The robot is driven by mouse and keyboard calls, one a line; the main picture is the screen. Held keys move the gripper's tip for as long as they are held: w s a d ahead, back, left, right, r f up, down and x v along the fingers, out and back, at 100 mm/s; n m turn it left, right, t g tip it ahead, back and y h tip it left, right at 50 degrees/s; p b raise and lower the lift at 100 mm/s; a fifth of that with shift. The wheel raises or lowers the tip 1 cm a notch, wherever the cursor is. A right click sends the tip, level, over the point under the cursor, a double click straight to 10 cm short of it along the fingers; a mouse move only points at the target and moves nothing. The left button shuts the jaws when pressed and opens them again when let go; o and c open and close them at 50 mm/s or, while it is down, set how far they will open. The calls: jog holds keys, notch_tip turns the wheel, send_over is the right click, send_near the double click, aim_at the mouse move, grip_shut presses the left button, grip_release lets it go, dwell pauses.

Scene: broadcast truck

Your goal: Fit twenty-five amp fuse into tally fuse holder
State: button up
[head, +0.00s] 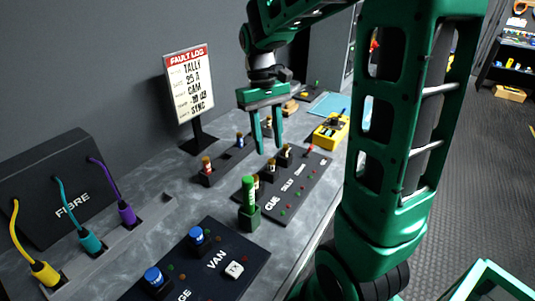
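My gripper (268,149) points down over the bench, its two green fingers apart with a gap between them. A small fuse (268,126) shows in that gap and seems to stand behind the fingers. A dark fuse rack (222,165) holds a red-banded fuse (207,165) and a blue-banded fuse (240,140). Their amp ratings are too small to read. The dark panel (295,192) labelled CUE and TALLY has small black holders (270,172) along its far side, just below and right of my fingers. The fingers partly cover this area.
A fault log sign (190,85) reads TALLY, 25 A. A green-handled tool (249,193) stands upright in a green block before the panel. A VAN panel (212,262) with blue knobs lies nearer. Fibre plugs (90,240) are at left; a yellow device (331,131) is beyond.

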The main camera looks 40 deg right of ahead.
jog(key=v, duration=0.5)
jog(key=shift+w, duration=0.1)
dwell(0.4)
jog(key=s+d+f+m+t, duration=0.1)
jog(key=s+d+f+m, duration=0.1)
jog(key=s, duration=0.9)
jog(key=s+d+f+m+t, duration=0.1)
jog(key=s+f, duration=0.4)
jog(key=s, duration=0.5)
jog(key=d+m, duration=0.1)
jog(key=m, duration=0.1)
jog(key=shift+s+d+f+m, duration=0.2)
jog(key=shift+s+d+m, duration=0.2)
jog(key=shift+w+f, duration=0.25)
jog(key=shift+w, duration=0.35)
